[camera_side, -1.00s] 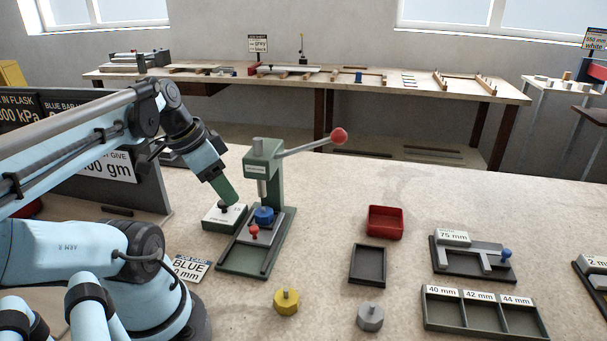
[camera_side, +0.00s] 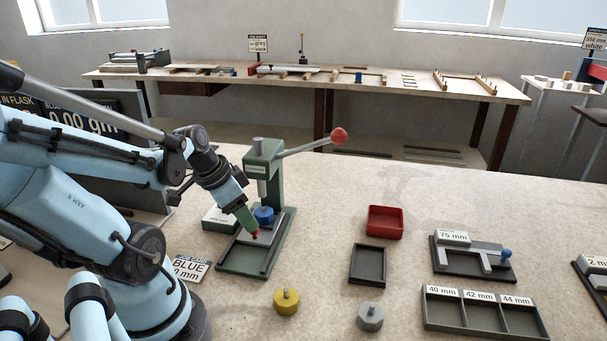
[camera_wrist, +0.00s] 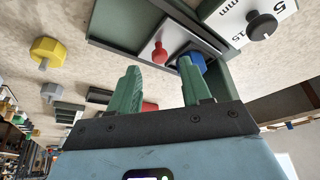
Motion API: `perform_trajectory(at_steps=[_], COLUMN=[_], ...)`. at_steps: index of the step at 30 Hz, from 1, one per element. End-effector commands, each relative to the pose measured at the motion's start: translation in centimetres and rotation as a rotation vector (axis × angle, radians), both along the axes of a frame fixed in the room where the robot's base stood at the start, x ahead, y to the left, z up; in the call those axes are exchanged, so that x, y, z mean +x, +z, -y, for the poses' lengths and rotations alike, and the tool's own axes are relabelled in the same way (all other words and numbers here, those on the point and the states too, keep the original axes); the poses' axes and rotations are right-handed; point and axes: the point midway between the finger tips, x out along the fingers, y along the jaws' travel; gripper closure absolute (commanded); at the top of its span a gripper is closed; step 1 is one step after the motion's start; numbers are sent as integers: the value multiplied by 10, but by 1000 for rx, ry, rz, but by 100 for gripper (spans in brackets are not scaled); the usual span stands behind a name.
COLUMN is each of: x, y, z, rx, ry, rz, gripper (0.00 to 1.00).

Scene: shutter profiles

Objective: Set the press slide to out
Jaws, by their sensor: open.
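The green press (camera_side: 264,165) stands on a base with rails, and its slide (camera_side: 262,239) is a pale plate between those rails. A red knob (camera_side: 254,236) rises from the slide; it also shows in the wrist view (camera_wrist: 159,52). A blue piece (camera_side: 264,214) sits on the slide under the ram, and in the wrist view it is partly hidden behind a finger (camera_wrist: 192,67). My gripper (camera_side: 250,227) is at the red knob. In the wrist view its green fingers (camera_wrist: 160,68) are apart, with the knob showing between and just beyond the tips. I cannot tell whether they touch it.
The press lever with its red ball (camera_side: 339,136) reaches up to the right. Yellow (camera_side: 286,301) and grey (camera_side: 370,316) pieces, a red tray (camera_side: 385,222) and a dark tray (camera_side: 368,265) lie to the right.

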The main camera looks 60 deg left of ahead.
Motion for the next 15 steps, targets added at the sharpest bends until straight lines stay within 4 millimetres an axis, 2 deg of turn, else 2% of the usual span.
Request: perform_trajectory(at_steps=[15], x=[11], y=[-28], z=[0], rx=[1], ry=[0], rz=[0], gripper=[52])
